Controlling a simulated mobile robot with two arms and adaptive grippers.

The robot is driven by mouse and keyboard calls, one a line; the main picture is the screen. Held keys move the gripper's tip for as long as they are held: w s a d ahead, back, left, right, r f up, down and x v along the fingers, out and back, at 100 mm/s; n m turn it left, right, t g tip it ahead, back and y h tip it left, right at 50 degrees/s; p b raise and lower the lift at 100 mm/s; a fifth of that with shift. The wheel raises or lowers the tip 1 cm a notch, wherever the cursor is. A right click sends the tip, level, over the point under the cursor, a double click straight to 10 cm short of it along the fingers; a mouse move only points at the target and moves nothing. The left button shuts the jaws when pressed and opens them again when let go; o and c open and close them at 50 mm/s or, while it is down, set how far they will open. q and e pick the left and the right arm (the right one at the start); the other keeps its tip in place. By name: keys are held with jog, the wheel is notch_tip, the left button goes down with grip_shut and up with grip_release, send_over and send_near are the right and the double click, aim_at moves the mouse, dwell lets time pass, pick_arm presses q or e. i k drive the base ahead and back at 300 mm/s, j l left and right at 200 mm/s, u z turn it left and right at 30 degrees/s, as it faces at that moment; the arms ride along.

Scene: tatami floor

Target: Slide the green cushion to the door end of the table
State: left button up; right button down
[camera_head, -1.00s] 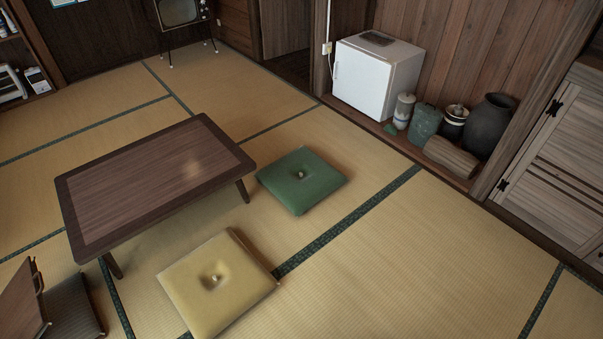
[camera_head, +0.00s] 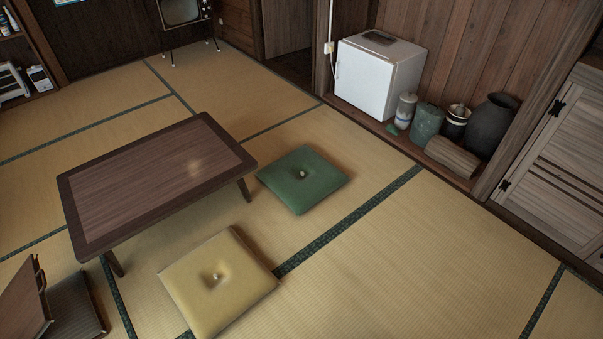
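The green cushion (camera_head: 318,190) lies flat on the tatami to the right of the low table, a little apart from the table's right leg. It is square with a small tuft in its middle. The low dark wooden table (camera_head: 78,222) stands at left centre with a bare top. An open doorway (camera_head: 290,65) shows at the top, beyond the cushion. Neither of my grippers is in view.
A yellow cushion (camera_head: 205,300) lies in front of the table. A legless chair (camera_head: 25,300) with a dark seat is at bottom left. A white fridge (camera_head: 362,82), jars and a log line the right wall. The tatami at lower right is clear.

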aim_at(302, 178)
jog(key=i+l+z, duration=0.25)
jog(key=z, duration=0.2)
jog(key=i+z, duration=0.4)
jog(key=i+l+z, duration=0.1)
jog(key=i, duration=0.25)
jog(key=i+l, duration=0.1)
jog(key=i, duration=0.25)
jog(key=z, duration=0.05)
